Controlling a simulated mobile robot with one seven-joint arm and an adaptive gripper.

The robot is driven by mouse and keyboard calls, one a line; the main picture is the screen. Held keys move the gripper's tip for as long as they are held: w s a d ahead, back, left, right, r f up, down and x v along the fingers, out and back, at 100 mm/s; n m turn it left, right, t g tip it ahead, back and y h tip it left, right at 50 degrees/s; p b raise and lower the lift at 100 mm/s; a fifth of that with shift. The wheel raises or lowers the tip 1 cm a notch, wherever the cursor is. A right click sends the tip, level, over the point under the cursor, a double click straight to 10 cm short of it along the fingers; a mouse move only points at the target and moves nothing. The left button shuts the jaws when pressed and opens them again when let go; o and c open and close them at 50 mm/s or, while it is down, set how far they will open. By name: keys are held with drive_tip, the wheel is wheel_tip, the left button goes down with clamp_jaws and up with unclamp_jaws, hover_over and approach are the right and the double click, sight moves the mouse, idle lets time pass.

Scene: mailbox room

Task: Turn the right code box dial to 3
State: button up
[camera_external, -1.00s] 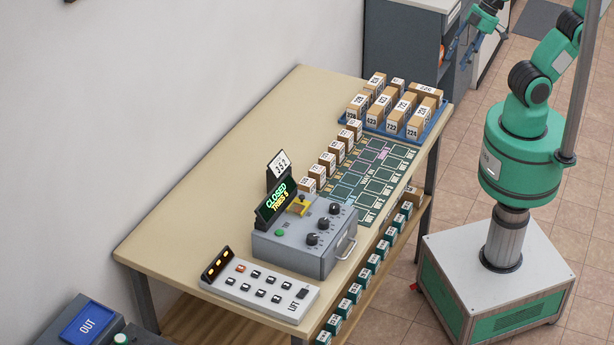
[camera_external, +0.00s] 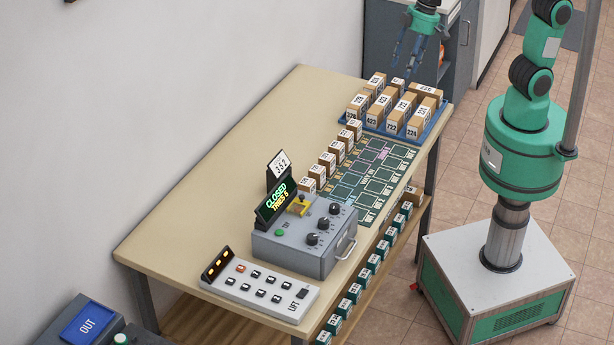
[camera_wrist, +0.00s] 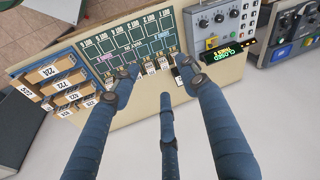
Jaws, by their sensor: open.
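The grey code box (camera_external: 290,247) stands on the table beside the green-lined mat. It has a row of three black dials; the right dial (camera_external: 335,209) is the one nearest the mat. Dial settings are too small to read. The code box display (camera_external: 276,202) reads "CLOSED" and "TRIES 5". The box also shows near the top of the wrist view (camera_wrist: 216,38), upside down, with the right dial (camera_wrist: 204,22) nearest the mat. My gripper (camera_external: 407,62) is open and empty, above and behind the parcel tray, well away from the dials. Its blue fingers fill the wrist view.
A blue tray of numbered parcels (camera_external: 434,127) stands at the table's far end. Small boxes line the mat (camera_external: 372,182). A number card (camera_external: 280,163) stands behind the display. The LIFT button panel (camera_external: 258,287) lies in front of the code box. The table's left side is clear.

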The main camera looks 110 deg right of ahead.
drive_tip(key=w+a+f+m+p, duration=0.1)
drive_tip(key=w+a+f, duration=0.2)
drive_tip(key=w, duration=0.5)
drive_tip(key=m+g+p, duration=0.3)
drive_tip(key=m, duration=0.1)
hover_over(334, 206)
wheel_tip(334, 206, down, 20)
drive_tip(key=r, duration=0.1)
drive_tip(key=shift+s+f, duration=0.1)
drive_tip(key=shift+f, duration=0.15)
drive_tip(key=shift+f, duration=0.1)
wheel_tip(334, 206, down, 14)
drive_tip(key=shift+r, duration=0.15)
